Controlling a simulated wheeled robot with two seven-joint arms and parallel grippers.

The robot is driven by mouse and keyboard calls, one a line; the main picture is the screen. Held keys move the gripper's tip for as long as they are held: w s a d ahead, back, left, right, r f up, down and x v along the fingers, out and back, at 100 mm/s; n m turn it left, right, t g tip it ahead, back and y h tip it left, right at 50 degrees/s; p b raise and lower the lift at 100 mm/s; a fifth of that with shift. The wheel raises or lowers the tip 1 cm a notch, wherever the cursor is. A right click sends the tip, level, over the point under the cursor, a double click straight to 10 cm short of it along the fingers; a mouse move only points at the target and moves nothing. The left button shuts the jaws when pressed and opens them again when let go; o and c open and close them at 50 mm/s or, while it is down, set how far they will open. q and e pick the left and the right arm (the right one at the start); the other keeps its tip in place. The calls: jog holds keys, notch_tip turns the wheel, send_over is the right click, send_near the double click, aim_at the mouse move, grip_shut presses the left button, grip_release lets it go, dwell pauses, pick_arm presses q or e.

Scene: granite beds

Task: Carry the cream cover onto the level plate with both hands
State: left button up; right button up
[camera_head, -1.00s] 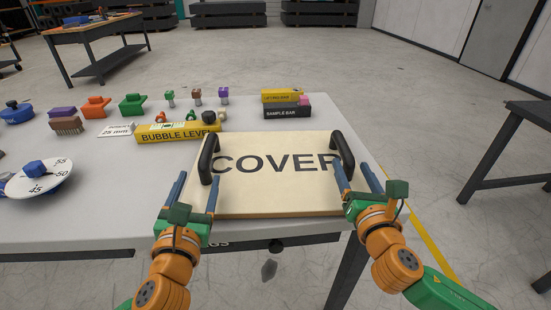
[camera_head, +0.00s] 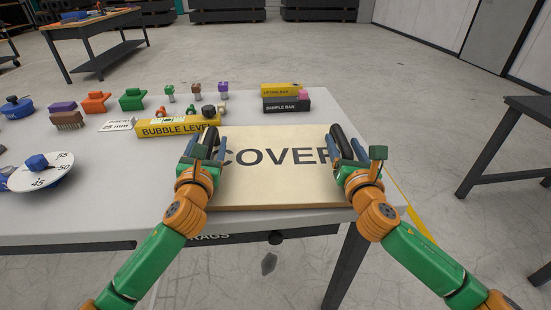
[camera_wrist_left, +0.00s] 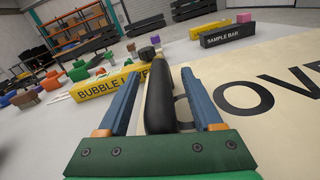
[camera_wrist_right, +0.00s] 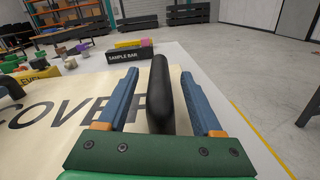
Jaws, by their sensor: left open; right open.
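The cream cover (camera_head: 275,183) lies flat on the grey table, with the word COVER on top and a black handle near each side. My left gripper (camera_head: 203,144) is open at the left handle (camera_wrist_left: 159,100), whose bar stands between the two blue fingers in the left wrist view (camera_wrist_left: 155,95). My right gripper (camera_head: 346,143) is open at the right handle (camera_wrist_right: 160,95), which stands between its fingers in the right wrist view (camera_wrist_right: 163,92). I cannot tell whether any finger touches a handle. No level plate can be made out.
A yellow bubble level (camera_head: 175,127) lies close behind the cover's left side. The sample bar (camera_head: 287,104) and a yellow bar (camera_head: 282,90) are stacked behind it. A round dial (camera_head: 42,171) and several small coloured parts stand at left. The table's right edge is close to the cover.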

pick_arm(q)
grip_shut()
pick_arm(e)
grip_shut()
dwell(1.2)
pick_arm(q)
jog(key=shift+w+r, duration=0.1)
pick_arm(e)
jog(key=shift+r, duration=0.1)
